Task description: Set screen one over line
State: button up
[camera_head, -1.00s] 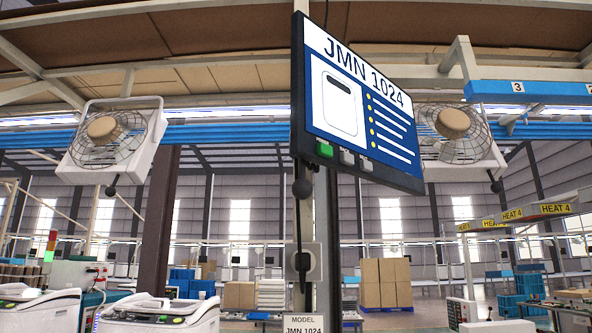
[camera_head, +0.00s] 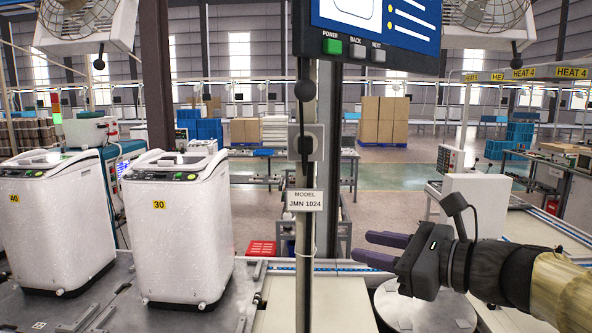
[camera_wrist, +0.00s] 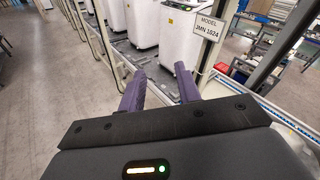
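The screen (camera_head: 385,22) hangs on a post above the line, its upper part cut off by the top of the head view. It has a blue and white display. Under the display are a green POWER button (camera_head: 331,47), a grey BACK button (camera_head: 355,51) and a grey NEXT button (camera_head: 378,55). My gripper (camera_head: 368,248) is below and right of the screen, well apart from it. Its two purple fingers are spread with nothing between them, and they show in the wrist view too (camera_wrist: 160,88).
The post (camera_head: 306,270) stands just left of my gripper. Two white washing machines, one at far left (camera_head: 55,225) and one nearer the post (camera_head: 180,235), stand on the line. A round grey plate (camera_head: 425,312) lies below my gripper. Stacked cartons (camera_head: 383,120) are far behind.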

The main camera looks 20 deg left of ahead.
aim_at(303, 79)
notch_tip(303, 79, up, 21)
jog(key=s+d+m+y+p, duration=0.1)
jog(key=s+y+p, duration=0.1)
jog(key=y, duration=0.4)
jog(key=shift+s+d+f+m+t+p, duration=0.2)
jog(key=shift+s+m+t+p, duration=0.1)
jog(key=shift+m+p, duration=0.15)
jog(key=shift+a, duration=0.15)
jog(key=p+x, duration=0.2)
jog(key=x, duration=0.3)
jog(key=p+x, duration=0.3)
jog(key=x, duration=0.2)
jog(key=p+x, duration=0.3)
jog(key=x, duration=0.3)
jog(key=shift+r, duration=0.3)
jog(key=shift+w+a+r+p, duration=0.1)
jog(key=shift+w+a+p, duration=0.05)
jog(key=shift+a+p, duration=0.3)
grip_shut()
